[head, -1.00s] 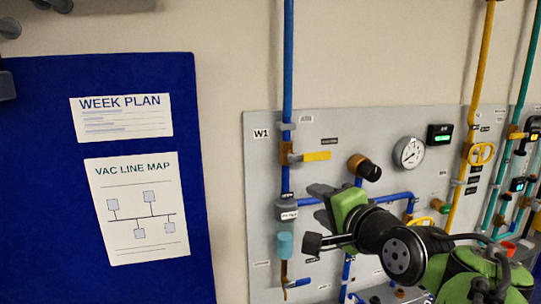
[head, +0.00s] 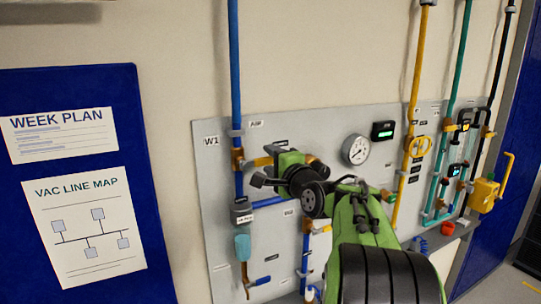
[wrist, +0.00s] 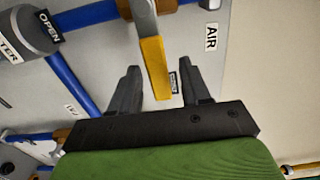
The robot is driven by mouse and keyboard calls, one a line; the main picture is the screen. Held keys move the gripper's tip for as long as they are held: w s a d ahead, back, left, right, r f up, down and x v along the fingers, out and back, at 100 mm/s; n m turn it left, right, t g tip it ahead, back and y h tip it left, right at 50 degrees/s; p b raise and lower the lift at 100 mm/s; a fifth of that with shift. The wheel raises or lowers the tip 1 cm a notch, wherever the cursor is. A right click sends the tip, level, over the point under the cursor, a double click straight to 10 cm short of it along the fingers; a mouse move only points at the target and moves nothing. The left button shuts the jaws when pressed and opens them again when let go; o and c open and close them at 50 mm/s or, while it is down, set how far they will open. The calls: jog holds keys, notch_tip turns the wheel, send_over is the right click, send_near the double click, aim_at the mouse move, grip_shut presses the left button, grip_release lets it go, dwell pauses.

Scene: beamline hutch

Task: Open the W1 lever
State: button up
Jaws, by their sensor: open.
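The W1 panel (head: 212,185) carries a vertical blue pipe (head: 235,75) with a brass valve (head: 238,160). The valve's yellow lever (head: 262,161) points right, crosswise to the pipe, and my gripper partly hides its far end. In the wrist view the yellow lever (wrist: 155,68) reaches down between the two dark fingers of my gripper (wrist: 159,66). The fingers are apart, with a gap on each side of the lever. My gripper (head: 264,172) is at the lever in the head view.
A round gauge (head: 356,150) and a green-lit display (head: 383,130) are right of my gripper. A lower blue-handled valve (head: 257,282) and a yellow pipe with a yellow handwheel (head: 419,146) are on the panel. A blue board (head: 120,100) hangs left.

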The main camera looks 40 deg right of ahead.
jog(key=shift+w+d, duration=0.15)
jog(key=shift+w, duration=0.3)
jog(key=shift+s, duration=0.1)
jog(key=shift+c, duration=0.2)
grip_shut()
